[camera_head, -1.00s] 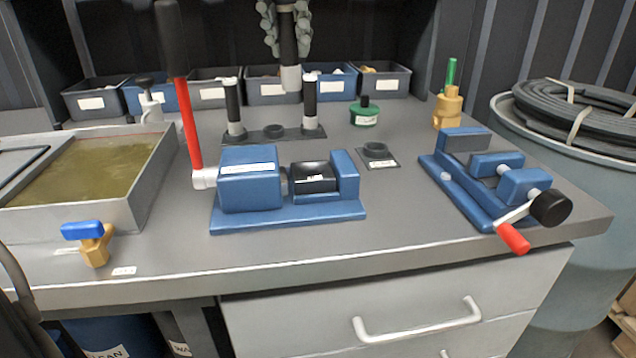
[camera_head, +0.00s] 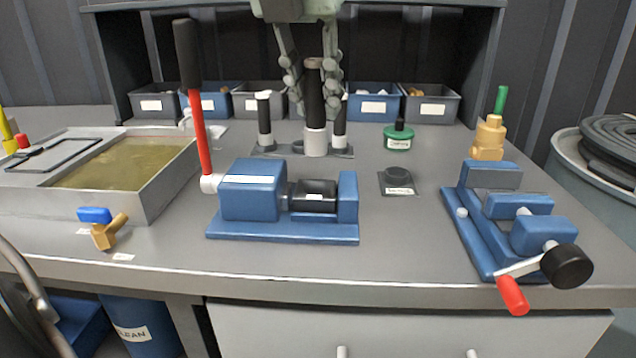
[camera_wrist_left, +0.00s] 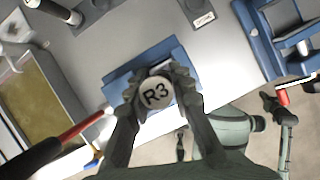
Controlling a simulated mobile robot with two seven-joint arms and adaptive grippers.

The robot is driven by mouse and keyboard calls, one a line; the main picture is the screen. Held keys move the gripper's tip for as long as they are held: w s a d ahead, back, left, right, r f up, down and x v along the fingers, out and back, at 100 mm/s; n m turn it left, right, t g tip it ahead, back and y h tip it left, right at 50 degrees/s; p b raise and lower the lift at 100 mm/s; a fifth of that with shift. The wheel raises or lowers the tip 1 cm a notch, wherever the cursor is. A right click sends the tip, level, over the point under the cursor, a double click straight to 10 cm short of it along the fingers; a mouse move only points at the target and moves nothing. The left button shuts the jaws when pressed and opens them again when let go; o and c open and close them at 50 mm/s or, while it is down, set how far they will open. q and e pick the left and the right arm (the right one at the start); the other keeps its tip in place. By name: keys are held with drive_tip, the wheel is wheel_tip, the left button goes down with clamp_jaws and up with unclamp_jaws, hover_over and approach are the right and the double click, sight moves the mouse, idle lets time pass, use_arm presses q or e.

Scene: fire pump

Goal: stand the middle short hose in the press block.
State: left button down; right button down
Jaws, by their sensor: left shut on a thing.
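The middle short hose (camera_head: 315,105) is black with a white ferrule at its lower end. It hangs upright in my left gripper (camera_head: 310,75), which is shut around its upper part. In the left wrist view its top end (camera_wrist_left: 156,93) reads R3, between the fingers. In the head view it overlaps the dark rack (camera_head: 265,151), hiding the middle place. A small dark plate with a round socket (camera_head: 398,178) and a label is right of the rack; whether it is the press block is unclear. The blue lever press (camera_head: 250,190) is nearer me. My right gripper cannot be made out clearly.
Two other short hoses (camera_head: 264,122) stand in the rack. A red lever (camera_head: 198,130) rises left of the press. A blue vise (camera_head: 510,215) stands at right, a brass fitting (camera_head: 489,138) behind it, a green tin (camera_head: 398,138) nearby. A tray of liquid (camera_head: 165,160) is at left.

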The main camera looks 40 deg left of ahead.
sight(315, 153)
use_arm(q)
wheel_tip(315, 153, down, 5)
drive_tip(key=shift+r, duration=0.15)
wheel_tip(315, 153, down, 4)
drive_tip(key=shift+r, duration=0.25)
use_arm(e)
drive_tip(key=shift+s+a+r, duration=0.1)
drive_tip(key=shift+a+r, duration=0.15)
drive_tip(key=shift+a, duration=0.05)
